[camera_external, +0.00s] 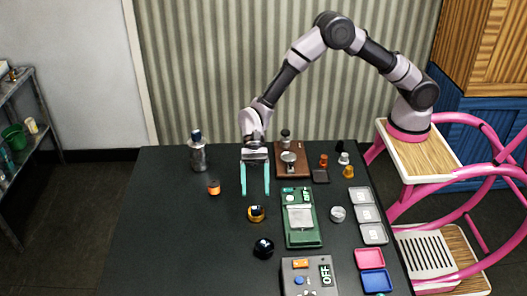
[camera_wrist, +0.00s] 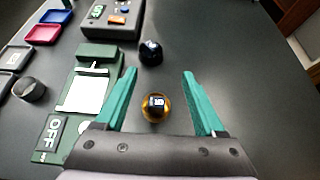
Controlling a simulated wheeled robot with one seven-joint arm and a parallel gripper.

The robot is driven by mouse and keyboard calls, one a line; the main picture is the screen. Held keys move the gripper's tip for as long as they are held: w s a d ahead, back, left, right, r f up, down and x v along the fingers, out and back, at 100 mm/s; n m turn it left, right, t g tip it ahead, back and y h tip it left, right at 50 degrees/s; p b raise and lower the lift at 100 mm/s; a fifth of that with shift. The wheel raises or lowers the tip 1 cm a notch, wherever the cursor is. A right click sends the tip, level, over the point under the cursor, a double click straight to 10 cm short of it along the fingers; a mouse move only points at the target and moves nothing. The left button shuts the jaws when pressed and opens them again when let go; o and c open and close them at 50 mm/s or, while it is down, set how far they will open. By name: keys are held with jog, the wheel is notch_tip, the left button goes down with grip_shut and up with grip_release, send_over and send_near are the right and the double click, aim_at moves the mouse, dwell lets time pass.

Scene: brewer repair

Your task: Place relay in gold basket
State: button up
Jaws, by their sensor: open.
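The gold basket (camera_external: 256,213) is a small round gold cup on the dark table, left of the green board. In the wrist view the gold basket (camera_wrist: 147,114) lies between my fingers, low in the picture. A small dark block with a white mark, which looks like the relay (camera_wrist: 157,101), appears to sit inside it. My gripper (camera_external: 255,193) points down just above and behind the basket. In the wrist view my gripper (camera_wrist: 160,72) is open, with teal fingers apart on either side and nothing held between them.
A dark round basket (camera_external: 263,248) stands in front, and a silver one (camera_external: 338,214) right of the green board (camera_external: 303,238). A grey control box (camera_external: 293,276) reads OFF. A metal bottle (camera_external: 198,157) and an orange-topped item (camera_external: 213,187) stand left. The table's left front is clear.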

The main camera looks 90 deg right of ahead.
jog(key=s+d+r+n+t+h, duration=0.1)
jog(key=s+d+r+n+h, duration=0.15)
jog(key=s+d+r, duration=0.35)
jog(key=s+d+r+n+h, duration=0.1)
jog(key=s+d+r+n, duration=0.2)
jog(key=r, duration=0.6)
jog(key=s+d+r+n+t+h, duration=0.1)
jog(key=s+d+r+n, duration=0.1)
jog(key=s+d+r, duration=0.4)
jog(key=s+d+r+n+t+h, duration=0.2)
jog(key=s+d, duration=0.5)
jog(key=s, duration=0.4)
jog(key=s+d+r+n+t+h, duration=0.3)
jog(key=s+d, duration=0.4)
jog(key=s, duration=0.4)
notch_tip(320, 180, up, 2)
jog(key=shift+d+r+n+h, duration=0.2)
jog(key=shift+n+h, duration=0.15)
jog(key=shift+n, duration=0.3)
